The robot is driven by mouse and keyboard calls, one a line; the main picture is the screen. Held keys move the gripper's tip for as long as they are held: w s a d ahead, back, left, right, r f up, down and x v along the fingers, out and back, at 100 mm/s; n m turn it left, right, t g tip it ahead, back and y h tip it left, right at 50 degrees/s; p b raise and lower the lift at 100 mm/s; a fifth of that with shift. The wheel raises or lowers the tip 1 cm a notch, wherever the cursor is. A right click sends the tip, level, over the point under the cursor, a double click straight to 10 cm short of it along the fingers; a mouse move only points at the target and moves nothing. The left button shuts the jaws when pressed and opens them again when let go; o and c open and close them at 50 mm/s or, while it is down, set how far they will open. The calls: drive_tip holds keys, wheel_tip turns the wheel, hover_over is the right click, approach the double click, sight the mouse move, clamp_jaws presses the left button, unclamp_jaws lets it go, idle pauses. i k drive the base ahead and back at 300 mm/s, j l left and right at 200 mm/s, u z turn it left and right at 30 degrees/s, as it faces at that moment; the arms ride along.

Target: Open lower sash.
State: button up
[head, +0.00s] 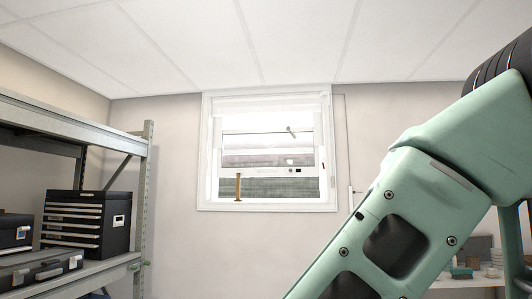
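A white-framed window (204,150) is set in the far wall, near the middle of the head view. A pale horizontal rail (265,171), seemingly of the lower sash, crosses its lower part and has small dark marks near its right end. Grey siding shows below the rail; I cannot tell whether glass covers that band. A thin rod with a dark end (290,130) shows in the upper part. A short brown upright piece (238,187) stands at the lower left of the opening. My green arm fills the right side; my gripper is out of view.
A metal rack (148,190) stands at the left, holding a black drawer case (88,219) and a toolbox (40,270). A shelf with small items (470,282) is at the lower right, partly behind my arm. The wall below the window looks clear.

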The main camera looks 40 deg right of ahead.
sight(260, 172)
drive_tip(key=i+l+z, duration=0.2)
drive_tip(key=i+z, duration=0.15)
drive_tip(key=i, duration=0.25)
drive_tip(key=i+z, duration=0.35)
drive_tip(key=i, duration=1.75)
